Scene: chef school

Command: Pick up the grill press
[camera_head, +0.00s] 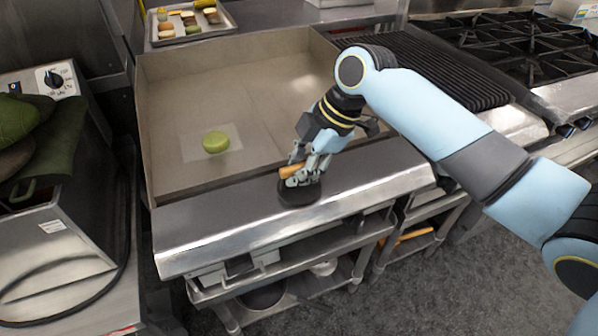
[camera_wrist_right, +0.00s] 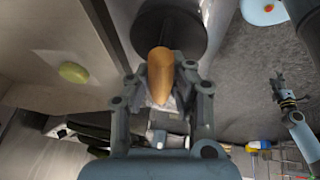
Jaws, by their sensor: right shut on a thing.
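The grill press has a round black plate (camera_head: 300,192) and a tan wooden handle (camera_head: 291,170). It is at the steel front ledge of the griddle; I cannot tell whether its plate touches the ledge. My right gripper (camera_head: 305,174) is shut on the handle from above. In the right wrist view, the handle (camera_wrist_right: 161,75) is between the fingers, with the black plate (camera_wrist_right: 170,30) beyond it. A light-blue arm with a dark gripper (camera_wrist_right: 279,82), seemingly my left, shows small at the right of that view. Its fingers are too small to judge.
A green round item (camera_head: 215,142) lies on the griddle (camera_head: 250,90). A tray (camera_head: 222,22) of food pieces is behind it. A ridged grill (camera_head: 440,70) and burners (camera_head: 530,45) are at right. A steel appliance (camera_head: 50,235) stands at left. The front ledge (camera_head: 215,225) is otherwise clear.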

